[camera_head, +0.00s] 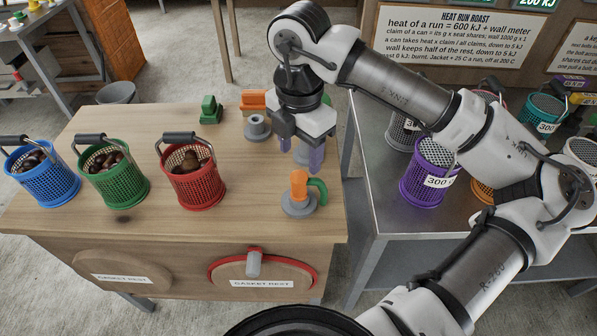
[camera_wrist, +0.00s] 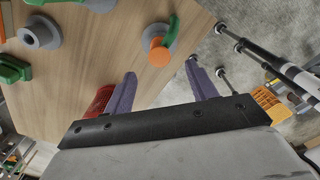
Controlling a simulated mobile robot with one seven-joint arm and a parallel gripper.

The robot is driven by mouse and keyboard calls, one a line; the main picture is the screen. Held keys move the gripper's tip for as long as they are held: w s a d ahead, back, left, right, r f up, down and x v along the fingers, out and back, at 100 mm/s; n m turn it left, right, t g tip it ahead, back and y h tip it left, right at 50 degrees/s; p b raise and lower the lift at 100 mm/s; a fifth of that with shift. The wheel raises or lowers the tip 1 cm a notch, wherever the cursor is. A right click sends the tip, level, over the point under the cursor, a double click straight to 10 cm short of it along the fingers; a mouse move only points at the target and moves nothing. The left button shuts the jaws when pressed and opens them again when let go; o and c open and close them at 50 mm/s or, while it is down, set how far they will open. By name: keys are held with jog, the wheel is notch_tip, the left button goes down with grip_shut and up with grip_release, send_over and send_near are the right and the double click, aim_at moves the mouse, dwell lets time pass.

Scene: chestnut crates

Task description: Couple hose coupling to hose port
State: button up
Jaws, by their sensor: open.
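An orange upright piece with a green curved handle or hose (camera_head: 299,186), which I take for the hose coupling, stands on a grey round base (camera_head: 297,208) near the table's right front corner. It also shows in the wrist view (camera_wrist: 158,54). A grey flanged ring with a raised hub (camera_head: 257,127) sits farther back, and in the wrist view (camera_wrist: 40,33) at upper left. Which grey piece is the hose port I cannot tell. My gripper (camera_head: 301,152) is open and empty above the table, behind the orange piece; its purple fingers point down, apart from it.
Blue (camera_head: 42,178), green (camera_head: 115,176) and red (camera_head: 193,183) baskets of chestnuts stand at left. A green block (camera_head: 210,110) and an orange block (camera_head: 253,100) lie at the back. A metal bench with a purple basket (camera_head: 420,187) is right. The table's middle is clear.

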aim_at(299, 176)
notch_tip(299, 176, down, 10)
jog(key=shift+r+p, duration=0.15)
jog(key=shift+p, duration=0.35)
grip_shut()
dwell(0.4)
jog(key=shift+r, duration=0.65)
jog(key=c, duration=0.7)
grip_release()
grip_shut()
